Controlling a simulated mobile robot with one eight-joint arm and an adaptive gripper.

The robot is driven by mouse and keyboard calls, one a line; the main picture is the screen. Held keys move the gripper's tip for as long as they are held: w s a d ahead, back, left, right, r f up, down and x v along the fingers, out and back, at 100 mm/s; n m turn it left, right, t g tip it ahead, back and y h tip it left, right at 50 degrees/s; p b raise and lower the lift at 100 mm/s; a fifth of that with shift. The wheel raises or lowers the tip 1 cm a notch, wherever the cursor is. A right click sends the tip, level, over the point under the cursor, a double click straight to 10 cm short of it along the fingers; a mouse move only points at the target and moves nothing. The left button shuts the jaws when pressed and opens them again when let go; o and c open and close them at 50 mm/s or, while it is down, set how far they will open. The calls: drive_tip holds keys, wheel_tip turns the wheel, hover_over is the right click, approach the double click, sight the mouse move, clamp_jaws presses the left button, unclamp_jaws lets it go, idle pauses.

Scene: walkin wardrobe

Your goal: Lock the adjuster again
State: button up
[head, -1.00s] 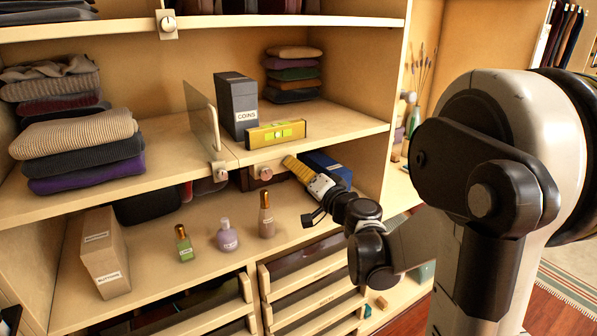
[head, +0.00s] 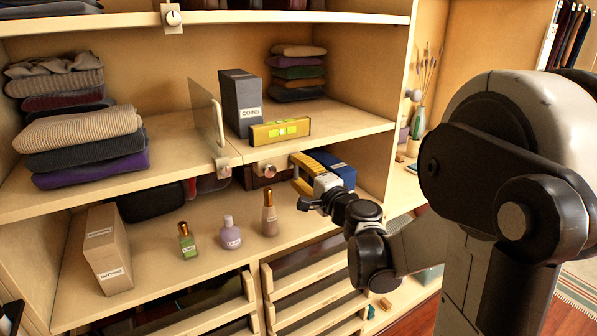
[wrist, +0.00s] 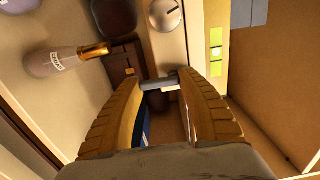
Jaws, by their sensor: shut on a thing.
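The adjuster's round knob (head: 270,170) is on a plate at the front edge of the middle shelf, below the yellow spirit level (head: 280,131). The wrist view also shows the knob (wrist: 165,14), with a dark line on its face, beyond my fingertips and apart from them. My gripper (head: 293,172) is at the shelf edge, just right of the knob. In the wrist view my yellow fingers (wrist: 162,83) close on a small grey pin-like piece (wrist: 157,86). I cannot tell what the piece is fixed to.
A COINS box (head: 240,105) and a clear upright panel (head: 206,112) stand on the middle shelf. Below are a brown bottle (head: 269,215), a lilac bottle (head: 229,234), a green bottle (head: 187,242) and a blue box (head: 335,170) close behind my gripper. Another knob (head: 223,167) is left of the adjuster.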

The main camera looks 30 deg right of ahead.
idle(0.4)
drive_tip(key=o, duration=1.2)
drive_tip(key=shift+s, duration=0.1)
drive_tip(key=s, duration=1.1)
drive_tip(key=shift+s+d, duration=0.2)
drive_tip(key=shift+s, duration=0.2)
